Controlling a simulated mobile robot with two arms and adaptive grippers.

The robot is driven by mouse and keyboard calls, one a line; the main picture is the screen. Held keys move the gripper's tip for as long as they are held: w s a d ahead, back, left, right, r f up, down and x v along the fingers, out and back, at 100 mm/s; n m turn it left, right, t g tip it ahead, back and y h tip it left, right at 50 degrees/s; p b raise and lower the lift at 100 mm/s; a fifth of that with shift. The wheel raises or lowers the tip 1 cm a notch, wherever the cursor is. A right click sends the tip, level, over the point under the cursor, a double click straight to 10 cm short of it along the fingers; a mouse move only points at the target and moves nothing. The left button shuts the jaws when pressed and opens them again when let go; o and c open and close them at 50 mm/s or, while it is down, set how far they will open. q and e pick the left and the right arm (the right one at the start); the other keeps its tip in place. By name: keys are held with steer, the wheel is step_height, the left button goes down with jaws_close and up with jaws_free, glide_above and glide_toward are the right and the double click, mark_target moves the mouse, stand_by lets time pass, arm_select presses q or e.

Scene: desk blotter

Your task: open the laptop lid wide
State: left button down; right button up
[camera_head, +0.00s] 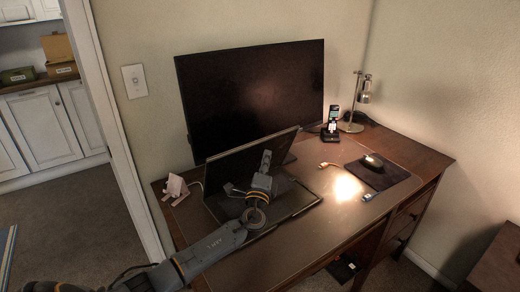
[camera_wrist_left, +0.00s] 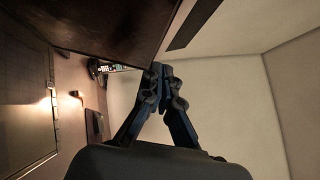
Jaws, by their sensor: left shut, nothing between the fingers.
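The laptop stands on the desk in the head view, in front of the monitor. Its dark lid (camera_head: 228,165) is raised well off the base (camera_head: 300,200) and stands steeply, with its screen side facing forward. My left gripper (camera_head: 266,156) is in front of the lid, above the base, and covers part of both. Its fingers point up toward the lid's top edge; I cannot tell whether they touch the lid. In the left wrist view the fingertips (camera_wrist_left: 160,72) meet with nothing between them. My right gripper is not in view.
A large monitor (camera_head: 250,95) stands close behind the lid. A phone (camera_head: 331,125), a lamp (camera_head: 362,90) and a mouse (camera_head: 373,160) on a dark pad are to the right. A small pale object (camera_head: 176,188) sits left of the laptop. Two short cables lie on the blotter.

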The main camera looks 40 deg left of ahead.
mark_target(253, 143)
arm_select(q)
steer(key=a, duration=0.2)
steer(key=r, duration=0.1)
steer(key=shift+w+a+r+p, duration=0.1)
steer(key=shift+w+a+p, duration=0.2)
steer(key=shift+a, duration=0.2)
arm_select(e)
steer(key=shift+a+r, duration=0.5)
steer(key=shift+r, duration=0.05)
arm_select(q)
steer(key=a+r+p, duration=0.1)
steer(key=w+a+r+n+g+p, duration=0.1)
steer(key=a, duration=0.1)
steer(key=shift+w+a, duration=0.1)
steer(key=shift+w+a+n+b, duration=0.2)
steer(key=shift+a+b, duration=0.15)
steer(key=shift+a, duration=0.25)
steer(key=shift+w+a+n+b, duration=0.1)
steer(key=shift+w+a+b, duration=0.15)
steer(key=shift+a, duration=0.3)
steer(key=shift+a+r, duration=0.2)
steer(key=shift+r, duration=0.05)
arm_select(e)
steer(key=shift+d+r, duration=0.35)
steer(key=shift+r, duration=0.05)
